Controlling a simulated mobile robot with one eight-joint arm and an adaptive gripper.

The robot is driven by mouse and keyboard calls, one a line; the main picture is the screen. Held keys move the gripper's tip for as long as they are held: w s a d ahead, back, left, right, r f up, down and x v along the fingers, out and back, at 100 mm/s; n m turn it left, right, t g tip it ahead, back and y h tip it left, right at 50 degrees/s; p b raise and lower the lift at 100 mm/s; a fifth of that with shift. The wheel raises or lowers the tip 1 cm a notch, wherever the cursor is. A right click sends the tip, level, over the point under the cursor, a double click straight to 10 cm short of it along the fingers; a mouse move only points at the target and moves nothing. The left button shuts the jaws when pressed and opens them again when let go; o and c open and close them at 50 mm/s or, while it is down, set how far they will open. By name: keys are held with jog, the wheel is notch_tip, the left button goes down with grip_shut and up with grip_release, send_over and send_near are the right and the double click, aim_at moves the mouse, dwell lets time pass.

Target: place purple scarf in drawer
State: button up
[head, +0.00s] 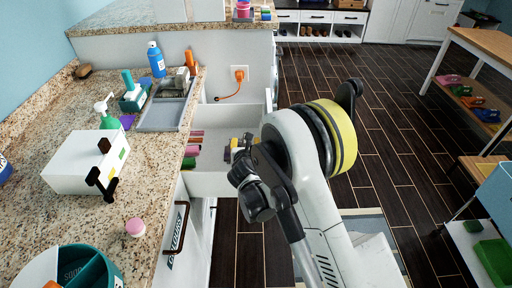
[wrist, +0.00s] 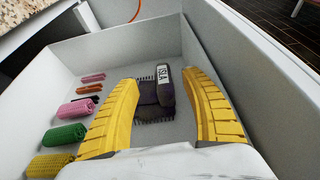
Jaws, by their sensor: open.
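The open drawer (head: 207,182) is pulled out beside the counter; its pale wall also shows in the wrist view (wrist: 110,48). A dark purple-grey fringed scarf (wrist: 153,94) with a white "ISLA" label lies on the drawer floor. My gripper (wrist: 159,80) is open, its two yellow fingers on either side of the scarf, with gaps visible. In the head view my gripper (head: 236,148) is inside the drawer, and my arm hides most of it and the scarf.
Several rolled cloths, including a green roll (wrist: 65,134) and a pink roll (wrist: 74,109), line the drawer's left side. The counter (head: 60,130) holds a white box (head: 82,168), a blue bottle (head: 156,60) and a small purple item (head: 127,121). Dark floor (head: 390,120) is open at right.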

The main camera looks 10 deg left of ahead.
jog(key=w+d+r+n+t+y, duration=0.1)
jog(key=d+r+n+t, duration=0.15)
jog(key=r, duration=0.75)
jog(key=w+d+r+n+t, duration=0.15)
jog(key=d+r+n, duration=0.25)
jog(key=r, duration=0.6)
jog(key=s+d+r+n+g+y, duration=0.1)
jog(key=s+d+r+n+y, duration=0.15)
jog(key=r+n, duration=0.35)
jog(key=s+d+r+n+y, duration=0.1)
jog(key=s+d+r+n, duration=0.2)
jog(key=r+n, duration=0.35)
jog(key=s+d+f+n+g+h, duration=0.2)
jog(key=s+d+f+n+g, duration=0.1)
jog(key=s+d, duration=0.5)
jog(key=s+d+f+n+g+h, duration=0.3)
jog(key=s+d+f+n, duration=0.2)
jog(key=s+d, duration=0.4)
jog(key=s+d+f+n+g+h, duration=0.2)
jog(key=s+d+n, duration=0.4)
jog(key=s, duration=0.8)
jog(key=shift+s+d+f+n+g, duration=0.3)
jog(key=shift+d+f+g, duration=0.4)
jog(key=shift+d+f, duration=0.4)
jog(key=shift+w+r, duration=0.1)
jog(key=shift+r, duration=0.05)
